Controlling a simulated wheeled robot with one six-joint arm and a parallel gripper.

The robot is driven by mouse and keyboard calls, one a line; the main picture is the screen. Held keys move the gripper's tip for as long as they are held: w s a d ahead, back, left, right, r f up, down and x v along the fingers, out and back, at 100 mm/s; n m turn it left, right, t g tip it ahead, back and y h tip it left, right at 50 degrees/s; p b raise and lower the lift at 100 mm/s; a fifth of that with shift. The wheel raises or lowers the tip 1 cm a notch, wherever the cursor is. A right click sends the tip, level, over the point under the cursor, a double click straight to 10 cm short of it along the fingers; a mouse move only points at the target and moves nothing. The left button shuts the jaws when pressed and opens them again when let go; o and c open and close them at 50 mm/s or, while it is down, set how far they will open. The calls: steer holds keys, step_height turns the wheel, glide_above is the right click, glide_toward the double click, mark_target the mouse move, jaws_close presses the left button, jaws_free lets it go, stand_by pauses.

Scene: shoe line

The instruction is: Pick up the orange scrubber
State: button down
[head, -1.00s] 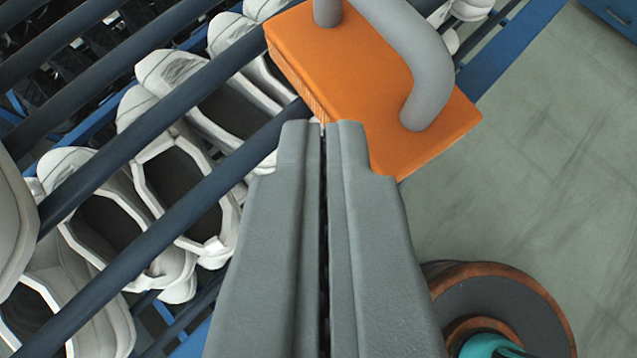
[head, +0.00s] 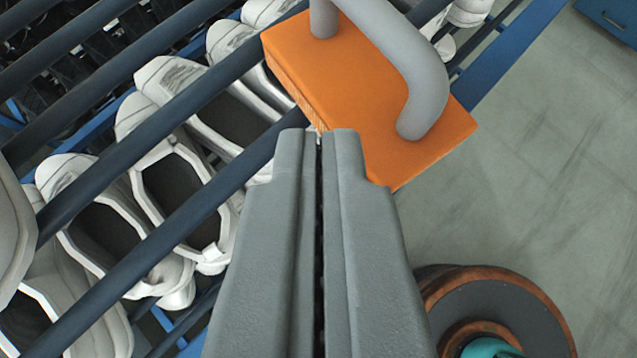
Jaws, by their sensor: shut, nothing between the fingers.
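The orange scrubber (head: 365,115) is an orange block with a grey arched handle (head: 398,45) on its upper face. It sits at the upper middle of the head view, by the dark rails of the rack. My gripper (head: 319,133) points up the picture with its two grey fingers together and nothing between them. Its fingertips overlap the scrubber's lower left edge in the picture. I cannot tell whether they touch it. The handle is clear of the fingers.
Dark rails (head: 150,245) of a rack run diagonally at left, with several white shoes (head: 180,195) beneath. A blue beam (head: 515,50) passes at upper right. A round brown-rimmed wheel-like object (head: 500,300) is at lower right. Grey floor (head: 540,160) lies open at right.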

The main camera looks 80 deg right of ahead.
steer(key=shift+r, duration=0.7)
steer(key=shift+d, duration=0.1)
steer(key=shift+r, duration=0.15)
